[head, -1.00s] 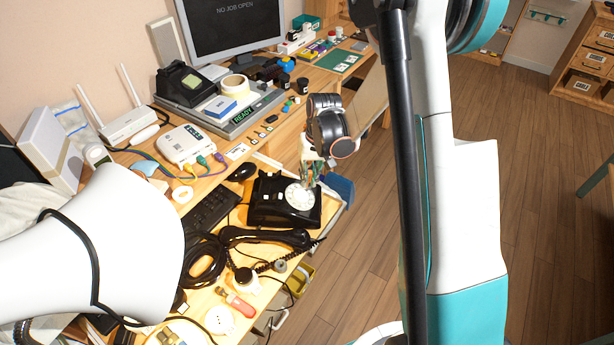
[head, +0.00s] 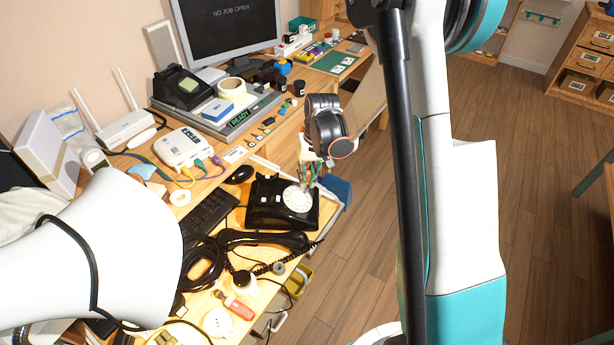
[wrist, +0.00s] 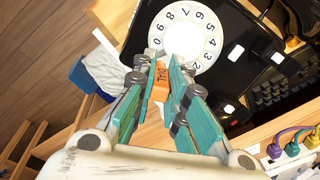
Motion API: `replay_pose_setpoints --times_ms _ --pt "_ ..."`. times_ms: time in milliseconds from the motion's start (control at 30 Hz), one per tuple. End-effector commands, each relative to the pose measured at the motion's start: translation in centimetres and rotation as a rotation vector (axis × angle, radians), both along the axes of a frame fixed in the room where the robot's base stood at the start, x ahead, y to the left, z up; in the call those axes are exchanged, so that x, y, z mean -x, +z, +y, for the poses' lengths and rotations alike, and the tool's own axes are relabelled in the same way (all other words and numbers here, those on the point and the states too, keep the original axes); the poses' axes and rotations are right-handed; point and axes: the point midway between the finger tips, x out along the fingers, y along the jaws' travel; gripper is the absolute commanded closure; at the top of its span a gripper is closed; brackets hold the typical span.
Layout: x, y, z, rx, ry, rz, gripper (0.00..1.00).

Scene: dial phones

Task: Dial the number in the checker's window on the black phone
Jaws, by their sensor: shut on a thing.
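The black phone (head: 262,212) stands at the desk's near right edge, its white dial (head: 297,199) facing up. In the wrist view the dial (wrist: 185,38) shows its ring of digits at the top. My gripper (head: 310,180) is at the dial's far right edge. In the wrist view my gripper (wrist: 163,78) is shut on an orange piece marked DIAL (wrist: 162,82). Its tip is at the dial's lower edge; I cannot tell whether it touches. The phone's handset (head: 264,240) lies off, in front. A grey unit reading READY (head: 240,117) stands farther back; I see no number there.
A monitor (head: 226,32) reads NO JOB OPEN. A white router box (head: 183,148) with coloured plugs, a keyboard (head: 208,213) and coiled cords crowd the desk. Open floor (head: 350,255) lies to the right.

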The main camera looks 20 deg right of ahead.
Motion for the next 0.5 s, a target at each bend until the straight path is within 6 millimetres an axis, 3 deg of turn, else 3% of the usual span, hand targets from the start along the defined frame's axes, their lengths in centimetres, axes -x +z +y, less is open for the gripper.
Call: replay_pose_setpoints --times_ms 500 --pt "0.8 4.8 -1.9 0.0 -0.001 0.0 0.98"
